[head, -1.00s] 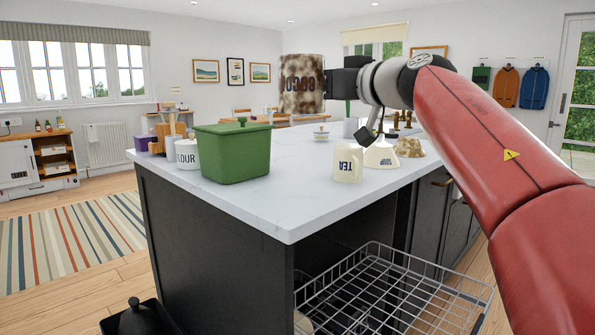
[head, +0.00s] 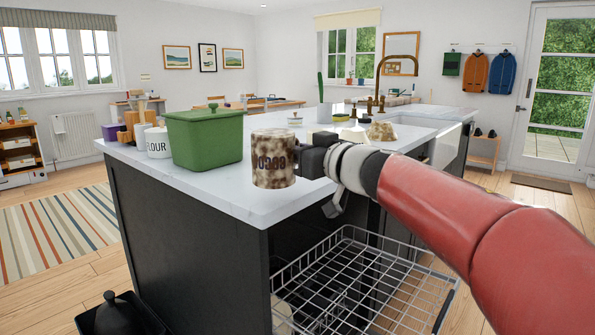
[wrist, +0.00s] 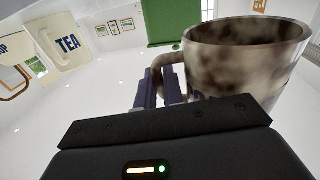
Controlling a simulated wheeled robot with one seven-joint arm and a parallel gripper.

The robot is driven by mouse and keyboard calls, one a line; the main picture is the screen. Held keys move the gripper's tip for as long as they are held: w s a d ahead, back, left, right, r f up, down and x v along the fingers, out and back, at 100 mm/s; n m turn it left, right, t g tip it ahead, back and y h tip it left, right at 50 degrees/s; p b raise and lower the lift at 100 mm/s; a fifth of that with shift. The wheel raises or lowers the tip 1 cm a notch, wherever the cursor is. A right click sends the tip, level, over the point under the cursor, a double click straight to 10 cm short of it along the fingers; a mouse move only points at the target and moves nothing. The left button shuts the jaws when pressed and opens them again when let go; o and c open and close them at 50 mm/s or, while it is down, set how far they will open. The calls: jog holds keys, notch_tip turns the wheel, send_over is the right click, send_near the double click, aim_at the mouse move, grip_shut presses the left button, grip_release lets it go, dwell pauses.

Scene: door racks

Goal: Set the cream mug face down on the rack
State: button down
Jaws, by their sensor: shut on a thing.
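My gripper (head: 312,160) is shut on the handle of a mottled brown-and-cream mug (head: 272,165), which also shows large in the wrist view (wrist: 240,65). Its dark lettering reads upside down in the head view, so it is held mouth down. It hangs clear of the counter's front corner. A plain cream mug marked TEA (wrist: 68,42) stands apart on the counter, also inverted; in the head view it is mostly hidden behind my gripper. The wire rack (head: 400,257) is pulled out low in the island's side, below and right of the held mug.
A pale item (head: 283,315) sits at the rack's left end; most of the rack is bare. A black kettle (head: 115,315) is at lower left.

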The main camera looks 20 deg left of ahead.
jog(key=shift+f, duration=2.15)
jog(key=shift+f, duration=0.1)
jog(key=c, duration=1.5)
grip_release()
jog(key=shift+f+b, duration=0.2)
jog(key=shift+b, duration=0.2)
jog(key=shift+f+b, duration=0.1)
jog(key=shift+b, duration=0.35)
jog(key=v, duration=0.8)
jog(key=shift+w, duration=0.15)
